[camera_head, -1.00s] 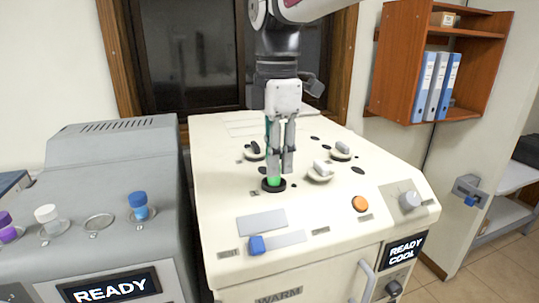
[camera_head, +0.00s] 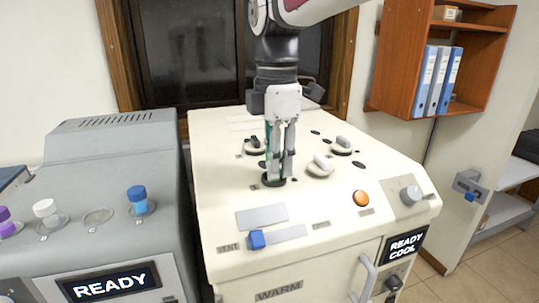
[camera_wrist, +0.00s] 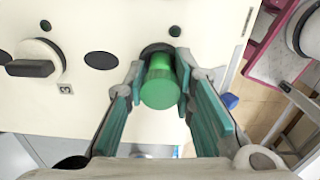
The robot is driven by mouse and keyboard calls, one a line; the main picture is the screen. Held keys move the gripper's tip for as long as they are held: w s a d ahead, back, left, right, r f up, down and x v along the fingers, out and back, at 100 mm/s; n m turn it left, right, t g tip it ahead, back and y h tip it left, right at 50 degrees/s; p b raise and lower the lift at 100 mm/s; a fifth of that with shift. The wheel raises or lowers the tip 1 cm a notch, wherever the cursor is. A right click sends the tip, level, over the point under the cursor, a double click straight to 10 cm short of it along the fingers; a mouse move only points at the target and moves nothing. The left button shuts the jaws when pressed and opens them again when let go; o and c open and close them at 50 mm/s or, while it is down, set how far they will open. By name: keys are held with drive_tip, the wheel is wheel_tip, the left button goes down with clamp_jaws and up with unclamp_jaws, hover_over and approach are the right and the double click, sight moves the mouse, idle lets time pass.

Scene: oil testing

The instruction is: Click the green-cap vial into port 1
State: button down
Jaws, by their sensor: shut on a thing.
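The green-cap vial (camera_wrist: 160,84) stands between the two fingers of my gripper (camera_wrist: 158,76) in the wrist view, and the fingers are shut on it. Its far end is at a dark round port (camera_wrist: 158,48) in the cream machine top; how deep it sits is hidden. In the head view my gripper (camera_head: 280,178) points straight down at the same dark port ring (camera_head: 267,183), and its fingers hide nearly all of the green cap. I cannot read a number for this port.
A grey machine (camera_head: 110,160) with capped vials stands left. A display reads READY COOL (camera_head: 404,246).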

drive_tip(key=shift+f, duration=1)
idle(1.2)
drive_tip(key=c, duration=1.3)
unclamp_jaws()
drive_tip(key=shift+r, duration=0.2)
wheel_tip(320, 180, up, 12)
drive_tip(key=shift+f, duration=0.25)
drive_tip(key=shift+d+r, duration=0.1)
drive_tip(key=shift+r, duration=0.05)
drive_tip(key=s+d+f+m+t+b, duration=0.1)
drive_tip(key=s+d+f+m+t, duration=0.1)
drive_tip(key=s+d+f+m, duration=0.3)
drive_tip(key=s+d+f+m+t+b, duration=0.1)
drive_tip(key=s+d+f+m, duration=0.4)
drive_tip(key=m, duration=0.4)
drive_tip(key=s+d+f+m+t+b, duration=0.1)
drive_tip(key=s+d+f+m+t, duration=0.1)
drive_tip(key=s+d+f+m, duration=0.3)
drive_tip(key=shift+s+d+f+m+t, duration=0.15)
drive_tip(key=shift+s+d+f+m, duration=0.1)
drive_tip(key=shift+f+m, duration=0.4)
drive_tip(key=shift+s+d+f+m+t, duration=0.15)
drive_tip(key=shift+f+m, duration=0.25)
drive_tip(key=shift+m, duration=0.45)
